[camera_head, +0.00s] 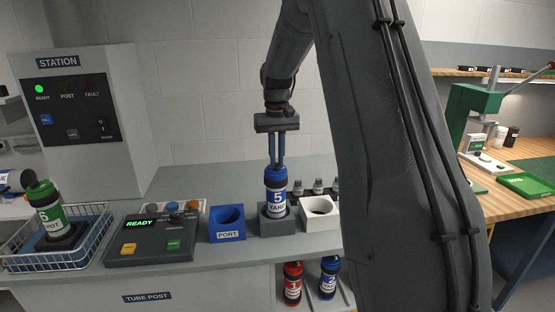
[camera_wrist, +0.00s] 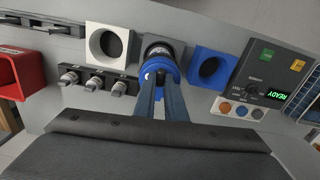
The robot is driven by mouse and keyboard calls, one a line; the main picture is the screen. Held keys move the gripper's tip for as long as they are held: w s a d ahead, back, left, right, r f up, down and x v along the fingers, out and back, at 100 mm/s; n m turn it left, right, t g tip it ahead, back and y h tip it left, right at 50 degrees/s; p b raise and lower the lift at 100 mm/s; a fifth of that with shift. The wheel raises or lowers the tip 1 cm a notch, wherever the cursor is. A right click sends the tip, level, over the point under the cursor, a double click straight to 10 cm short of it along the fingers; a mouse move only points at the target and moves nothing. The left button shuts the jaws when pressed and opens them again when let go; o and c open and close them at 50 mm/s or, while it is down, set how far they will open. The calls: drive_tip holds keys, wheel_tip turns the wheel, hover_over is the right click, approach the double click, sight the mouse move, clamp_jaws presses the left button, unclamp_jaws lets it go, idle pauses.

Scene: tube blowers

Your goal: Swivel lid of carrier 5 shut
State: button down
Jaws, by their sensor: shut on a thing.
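Carrier 5 (camera_head: 277,197) is blue and white with a "5" and "YARD" label. It stands upright in a grey holder (camera_head: 277,223) on the counter. Its blue lid (camera_head: 275,173) is at the top, and the lid also shows in the wrist view (camera_wrist: 160,67). My gripper (camera_head: 276,164) points straight down above the carrier, with its fingers closed on the lid. In the wrist view my gripper (camera_wrist: 162,88) covers part of the lid, so I cannot tell how far the lid is turned.
A blue port block (camera_head: 227,223) stands left of the holder and a white block (camera_head: 319,211) right of it, both empty. A control box (camera_head: 150,239) reads READY. Carriers 1 (camera_head: 292,283) and 2 (camera_head: 328,279) stand below.

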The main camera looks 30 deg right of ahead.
sight(277, 163)
drive_tip(key=c, duration=1.8)
unclamp_jaws()
drive_tip(key=shift+r, duration=0.1)
wheel_tip(277, 163, up, 8)
drive_tip(key=b, duration=0.2)
drive_tip(key=shift+f+b, duration=0.2)
drive_tip(key=shift+b, duration=0.15)
